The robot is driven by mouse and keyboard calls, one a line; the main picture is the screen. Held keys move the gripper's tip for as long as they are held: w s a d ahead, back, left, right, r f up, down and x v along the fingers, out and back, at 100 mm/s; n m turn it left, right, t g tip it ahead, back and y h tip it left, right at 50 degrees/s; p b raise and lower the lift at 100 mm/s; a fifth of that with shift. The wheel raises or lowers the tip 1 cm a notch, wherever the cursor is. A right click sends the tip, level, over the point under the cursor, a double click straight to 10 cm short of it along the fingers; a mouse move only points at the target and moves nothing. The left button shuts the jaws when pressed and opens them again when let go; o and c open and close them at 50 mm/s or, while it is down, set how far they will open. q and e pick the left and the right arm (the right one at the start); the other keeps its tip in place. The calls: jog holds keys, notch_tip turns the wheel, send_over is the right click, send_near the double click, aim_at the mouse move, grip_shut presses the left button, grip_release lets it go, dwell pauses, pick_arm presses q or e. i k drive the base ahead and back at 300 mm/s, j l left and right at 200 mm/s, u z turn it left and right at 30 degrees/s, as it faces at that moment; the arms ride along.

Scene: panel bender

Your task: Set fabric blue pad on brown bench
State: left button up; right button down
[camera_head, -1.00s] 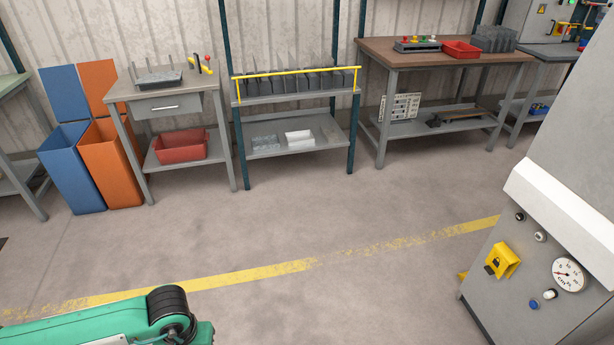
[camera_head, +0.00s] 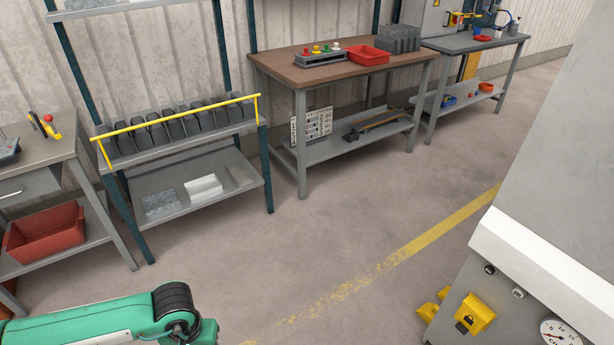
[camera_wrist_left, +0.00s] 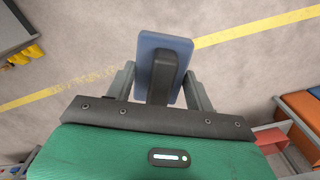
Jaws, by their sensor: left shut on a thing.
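The blue pad (camera_wrist_left: 145,48) shows in the left wrist view, with a dark block-like handle on its near side. My left gripper (camera_wrist_left: 160,78) is shut on it, with one finger at each side. In the head view only my green left forearm shows at the lower left; the gripper and pad are outside that view. The brown bench (camera_head: 285,66) stands against the back wall, right of centre, well ahead of my arm. Its front left part of the top is bare. My right gripper is not in view.
On the brown bench stand a button box (camera_head: 320,57), a red bin (camera_head: 367,55) and grey holders (camera_head: 398,39). A rack with a yellow rail (camera_head: 185,125) stands to its left. A grey machine (camera_head: 540,220) fills the right side. The floor (camera_head: 330,235) between is clear.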

aim_at(315, 73)
jog(key=i, duration=1.6)
jog(key=i+z, duration=0.1)
jog(key=i, duration=0.45)
jog(key=i+j+z, duration=0.1)
jog(key=i, duration=0.4)
jog(key=i+j+z, duration=0.1)
jog(key=i, duration=0.45)
